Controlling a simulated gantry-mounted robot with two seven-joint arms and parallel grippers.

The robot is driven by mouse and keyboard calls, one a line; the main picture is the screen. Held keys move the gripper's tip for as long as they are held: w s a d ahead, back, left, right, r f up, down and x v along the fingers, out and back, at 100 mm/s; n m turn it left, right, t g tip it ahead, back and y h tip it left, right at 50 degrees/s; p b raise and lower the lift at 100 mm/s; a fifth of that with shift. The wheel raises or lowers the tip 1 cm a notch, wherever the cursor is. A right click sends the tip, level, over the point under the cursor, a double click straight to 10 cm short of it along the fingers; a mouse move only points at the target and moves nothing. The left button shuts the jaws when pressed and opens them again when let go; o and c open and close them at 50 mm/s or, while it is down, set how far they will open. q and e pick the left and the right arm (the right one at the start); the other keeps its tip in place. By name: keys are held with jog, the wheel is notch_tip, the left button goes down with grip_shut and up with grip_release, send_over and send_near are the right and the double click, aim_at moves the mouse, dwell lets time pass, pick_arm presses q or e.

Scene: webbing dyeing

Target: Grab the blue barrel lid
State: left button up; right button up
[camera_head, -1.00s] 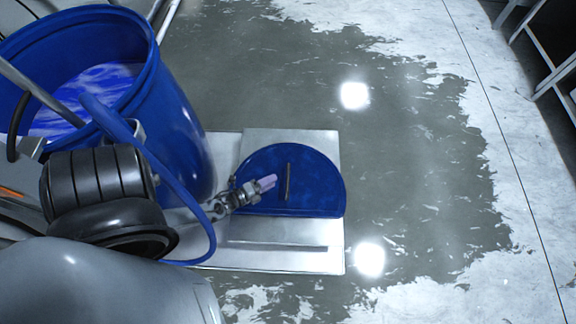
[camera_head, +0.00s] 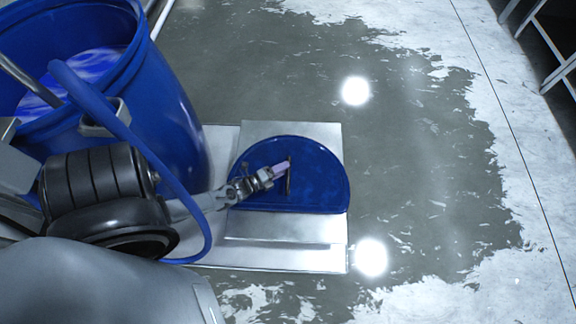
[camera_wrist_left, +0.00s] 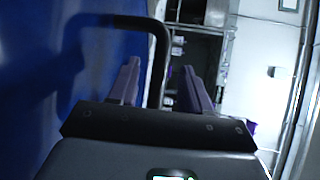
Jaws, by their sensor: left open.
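The blue barrel lid (camera_head: 318,190) is a half-round blue plate with a thin dark handle (camera_head: 289,178) across its middle. It lies on a pale metal plate near the floor. My left gripper (camera_head: 282,169) is over the lid with its purple fingertips right at the handle. In the left wrist view the two purple fingers (camera_wrist_left: 161,86) are apart, and the dark bent handle (camera_wrist_left: 158,62) shows between them. The lid's blue face (camera_wrist_left: 50,60) fills the left of that view. I cannot tell whether a finger touches the handle. My right gripper is not in view.
A large blue barrel (camera_head: 170,110) with blue liquid inside stands at the left, close to my left arm. A blue hose (camera_head: 135,140) curves beside the arm. Wet grey floor (camera_head: 420,150) to the right is open. Metal shelving (camera_head: 560,60) stands at the far right.

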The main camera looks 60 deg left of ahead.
pick_arm(q)
jog(key=shift+w+a+f+b, duration=0.1)
jog(key=shift+w+f+b, duration=0.15)
jog(key=shift+w, duration=0.35)
jog(key=shift+w+f+b, duration=0.15)
jog(key=shift+w+b, duration=0.1)
jog(key=shift+w, duration=0.35)
jog(key=shift+w+a+r, duration=0.1)
jog(key=shift+w+r, duration=0.05)
jog(key=shift+w, duration=0.4)
jog(key=shift+s, duration=0.2)
jog(key=c, duration=0.3)
grip_shut()
jog(key=shift+w, duration=0.1)
